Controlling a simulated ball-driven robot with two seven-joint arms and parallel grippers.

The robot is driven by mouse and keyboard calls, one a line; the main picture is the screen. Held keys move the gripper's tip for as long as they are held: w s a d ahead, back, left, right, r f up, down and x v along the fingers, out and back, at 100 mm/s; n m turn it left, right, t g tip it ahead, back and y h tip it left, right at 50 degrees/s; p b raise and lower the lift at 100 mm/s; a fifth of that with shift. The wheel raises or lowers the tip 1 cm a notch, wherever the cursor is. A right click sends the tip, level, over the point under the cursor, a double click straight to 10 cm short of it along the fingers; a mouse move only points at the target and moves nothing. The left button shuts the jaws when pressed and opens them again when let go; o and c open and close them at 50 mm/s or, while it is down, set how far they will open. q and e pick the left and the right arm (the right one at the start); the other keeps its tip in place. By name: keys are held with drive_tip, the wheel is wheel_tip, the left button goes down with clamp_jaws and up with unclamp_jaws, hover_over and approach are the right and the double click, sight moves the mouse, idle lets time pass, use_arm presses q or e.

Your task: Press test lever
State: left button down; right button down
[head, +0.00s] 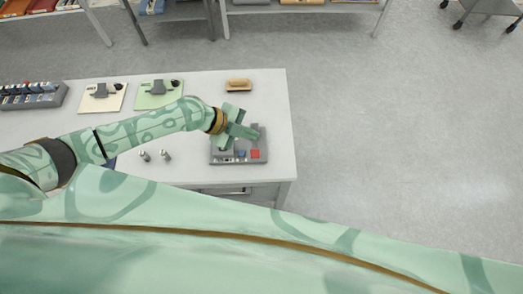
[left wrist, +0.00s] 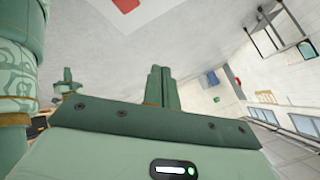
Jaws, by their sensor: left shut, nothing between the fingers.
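A grey tester box (head: 239,160) with a red square button (head: 255,154) and a small blue part stands near the right end of the white table. My left gripper (head: 240,130) is over this box and covers part of its top. Its fingers, seen together in the left wrist view (left wrist: 161,87), are shut with nothing between them. I cannot make out a test lever for certain, because the gripper hides much of the box top. I cannot tell whether the fingers touch the box. My right gripper is not in view in the head picture.
The white table (head: 275,105) also holds a brown-topped block (head: 238,85), a green board (head: 158,95), a cream board (head: 102,97), a dark rack (head: 32,96) at the far left, and two small metal cylinders (head: 165,155). The floor right of the table is clear.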

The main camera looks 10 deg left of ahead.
sight(255, 141)
use_arm(q)
drive_tip(key=shift+r, duration=0.1)
drive_tip(key=shift+d, duration=0.1)
wheel_tip(255, 141, down, 8)
drive_tip(key=b, duration=0.6)
drive_tip(key=shift+f, duration=0.25)
drive_tip(key=shift+f+b, duration=0.25)
drive_tip(key=shift+b, duration=0.15)
drive_tip(key=shift+r, duration=0.1)
idle(0.6)
idle(0.8)
